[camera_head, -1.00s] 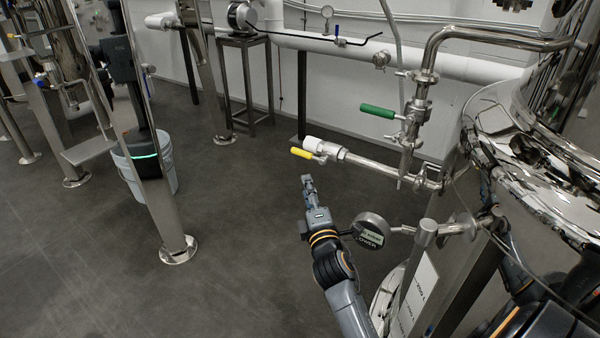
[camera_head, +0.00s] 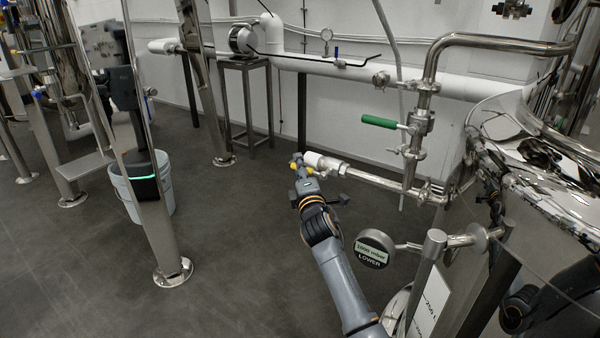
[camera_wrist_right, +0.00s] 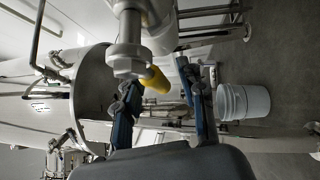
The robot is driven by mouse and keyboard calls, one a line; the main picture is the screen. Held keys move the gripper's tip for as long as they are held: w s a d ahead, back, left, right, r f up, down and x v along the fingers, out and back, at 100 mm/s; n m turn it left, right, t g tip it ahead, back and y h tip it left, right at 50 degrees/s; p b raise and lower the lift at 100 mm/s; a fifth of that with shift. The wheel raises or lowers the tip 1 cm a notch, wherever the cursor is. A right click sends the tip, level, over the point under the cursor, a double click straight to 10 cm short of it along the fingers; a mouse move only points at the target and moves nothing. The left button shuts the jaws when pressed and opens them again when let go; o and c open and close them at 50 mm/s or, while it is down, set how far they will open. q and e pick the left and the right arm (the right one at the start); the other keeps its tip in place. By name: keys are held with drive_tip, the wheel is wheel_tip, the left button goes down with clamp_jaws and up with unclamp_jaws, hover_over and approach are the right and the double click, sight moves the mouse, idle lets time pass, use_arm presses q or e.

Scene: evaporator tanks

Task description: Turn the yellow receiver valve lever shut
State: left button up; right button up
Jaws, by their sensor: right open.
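The yellow valve lever (camera_head: 309,170) is at the end of a horizontal steel pipe (camera_head: 385,182), by a white fitting (camera_head: 322,161). My right gripper (camera_head: 297,164) is at the lever and partly hides it in the head view. In the right wrist view, the yellow lever (camera_wrist_right: 155,80) shows between the two blue fingers of the open right gripper (camera_wrist_right: 160,84), nearer the left one. Whether a finger touches it I cannot tell. My left gripper is not in view.
A green-handled valve (camera_head: 380,122) stands on the vertical pipe to the right. A round gauge (camera_head: 374,248) sticks out near my right forearm. The polished tank (camera_head: 500,150) is at the right. A bucket (camera_wrist_right: 243,101) stands on the floor.

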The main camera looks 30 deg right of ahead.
drive_tip(key=shift+w+d, duration=0.1)
drive_tip(key=shift+w, duration=0.05)
drive_tip(key=shift+c, duration=0.2)
clamp_jaws()
